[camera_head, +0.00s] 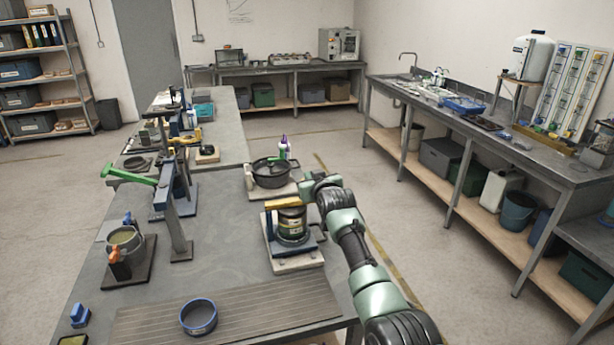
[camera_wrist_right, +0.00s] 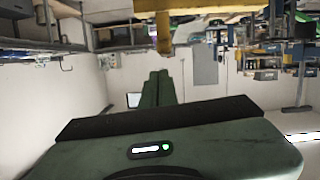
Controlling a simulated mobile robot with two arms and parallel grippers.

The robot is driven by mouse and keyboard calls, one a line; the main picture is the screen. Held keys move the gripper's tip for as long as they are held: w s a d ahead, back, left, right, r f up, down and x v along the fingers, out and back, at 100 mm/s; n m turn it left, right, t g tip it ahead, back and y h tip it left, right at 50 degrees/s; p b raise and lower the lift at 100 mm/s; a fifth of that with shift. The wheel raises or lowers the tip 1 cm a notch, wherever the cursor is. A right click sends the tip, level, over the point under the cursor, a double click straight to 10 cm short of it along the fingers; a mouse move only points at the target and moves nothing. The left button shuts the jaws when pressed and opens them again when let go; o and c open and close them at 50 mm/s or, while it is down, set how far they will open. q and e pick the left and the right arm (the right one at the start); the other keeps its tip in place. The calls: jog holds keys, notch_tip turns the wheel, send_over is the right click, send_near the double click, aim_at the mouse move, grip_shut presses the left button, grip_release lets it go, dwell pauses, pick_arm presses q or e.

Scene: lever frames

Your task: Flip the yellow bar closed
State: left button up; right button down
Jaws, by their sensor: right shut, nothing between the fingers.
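The yellow bar (camera_head: 283,203) lies roughly level across the top of a small clamp frame that holds a dark can (camera_head: 292,222). The frame stands on a pale board at the right edge of the near table. My right gripper (camera_head: 309,184) is beside the bar's right end, slightly beyond it, with its fingers closed and empty. In the right wrist view, which is upside down, the shut green fingers (camera_wrist_right: 159,86) point toward a yellow piece (camera_wrist_right: 164,36), likely the bar, with a visible gap. My left gripper is not in view.
A black lidded pot (camera_head: 270,174) stands just behind the clamp frame. A press with a green lever (camera_head: 130,176) stands to the left. A blue-rimmed bowl (camera_head: 198,317) is in front on a ribbed mat. Open floor lies right of the table.

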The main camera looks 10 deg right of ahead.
notch_tip(320, 180, up, 2)
jog(key=shift+s+r, duration=0.1)
jog(key=shift+s, duration=0.05)
pick_arm(q)
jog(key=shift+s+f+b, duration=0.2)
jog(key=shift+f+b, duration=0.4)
jog(key=shift+b, duration=0.6)
pick_arm(e)
jog(key=v, duration=1)
